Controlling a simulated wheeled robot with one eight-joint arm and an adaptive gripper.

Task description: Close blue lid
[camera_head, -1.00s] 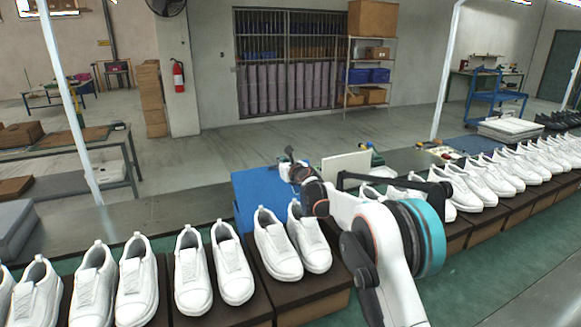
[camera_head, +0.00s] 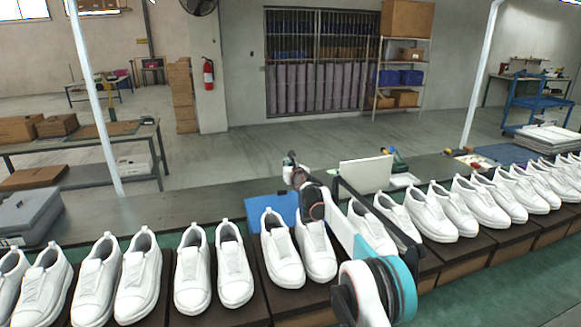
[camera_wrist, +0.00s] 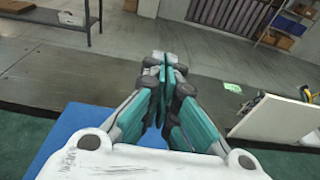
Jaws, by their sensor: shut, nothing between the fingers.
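The blue lid (camera_head: 272,208) shows in the head view as a low blue surface behind the row of shoes. Its right part is hidden by my arm, and its lower edge is partly hidden by the shoes. A blue surface (camera_wrist: 73,128) also shows below my gripper in the wrist view. My gripper (camera_head: 290,163) is above and beyond the lid in the head view. In the wrist view my gripper (camera_wrist: 166,85) has its fingers together with nothing between them. I cannot tell whether it touches the lid, or whether the lid lies fully flat.
White shoes (camera_head: 203,275) stand in a row on dark boxes along the near side. An upright pale panel (camera_head: 366,174) and a green-and-black tool (camera_head: 395,160) are right of my gripper. A grey case (camera_head: 27,214) is at far left. The bench (camera_head: 170,207) between is clear.

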